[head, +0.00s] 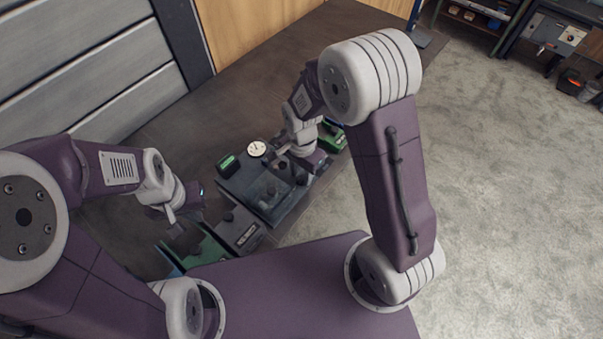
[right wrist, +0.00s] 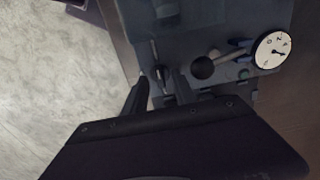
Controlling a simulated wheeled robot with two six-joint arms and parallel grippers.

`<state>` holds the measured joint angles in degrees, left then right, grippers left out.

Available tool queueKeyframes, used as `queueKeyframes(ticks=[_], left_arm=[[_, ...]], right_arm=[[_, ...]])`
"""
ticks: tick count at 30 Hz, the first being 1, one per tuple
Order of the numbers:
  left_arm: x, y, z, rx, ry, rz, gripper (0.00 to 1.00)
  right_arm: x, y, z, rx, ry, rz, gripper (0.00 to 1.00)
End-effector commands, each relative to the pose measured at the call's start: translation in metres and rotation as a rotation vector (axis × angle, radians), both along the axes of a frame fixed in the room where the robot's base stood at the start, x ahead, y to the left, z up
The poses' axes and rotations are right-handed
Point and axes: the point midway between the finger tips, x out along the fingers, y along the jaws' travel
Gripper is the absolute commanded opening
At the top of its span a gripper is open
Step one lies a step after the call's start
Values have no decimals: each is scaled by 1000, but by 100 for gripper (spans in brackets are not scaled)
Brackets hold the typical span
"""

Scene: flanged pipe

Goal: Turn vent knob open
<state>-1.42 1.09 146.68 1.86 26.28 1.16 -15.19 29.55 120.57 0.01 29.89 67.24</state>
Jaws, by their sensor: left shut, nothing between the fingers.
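A flanged pipe rig on a dark grey base (head: 262,203) stands on the dark bench. A white dial gauge (head: 257,148) rises at its far side; it also shows in the right wrist view (right wrist: 272,50). In that view a dark round knob (right wrist: 203,68) sits just right of my right gripper (right wrist: 161,88). Its two fingers are apart, with a small slim metal part (right wrist: 158,72) showing beyond the gap. I cannot tell which part is the vent knob. In the head view my right gripper (head: 281,151) hangs over the rig's far end. My left gripper (head: 172,216) is shut, left of the rig.
A green bin (head: 190,246) and a grey box with a dark knob (head: 240,231) stand near the front. A small green block (head: 228,165) is beside the gauge, and a green item (head: 332,138) lies behind my right gripper. Open floor lies to the right.

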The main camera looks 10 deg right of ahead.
Motion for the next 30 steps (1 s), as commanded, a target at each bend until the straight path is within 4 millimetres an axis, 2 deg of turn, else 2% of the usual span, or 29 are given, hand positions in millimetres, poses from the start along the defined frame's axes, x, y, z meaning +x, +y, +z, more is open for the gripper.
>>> queueKeyframes(ticks=[8, 12, 23, 30], left_arm=[[0, 0, 0, 0, 0, 0, 0], [0, 0, 0, 0, 0, 0, 0], [0, 0, 2, 0, 0, 0, 0], [0, 0, 9, 0, 0, 0, 0]], right_arm=[[0, 0, -3, 0, 0, 0, 33], [0, 0, -3, 0, 0, 0, 0], [0, 0, -3, 0, 0, 29, 0], [0, 0, -1, -1, -1, 161, 0]])
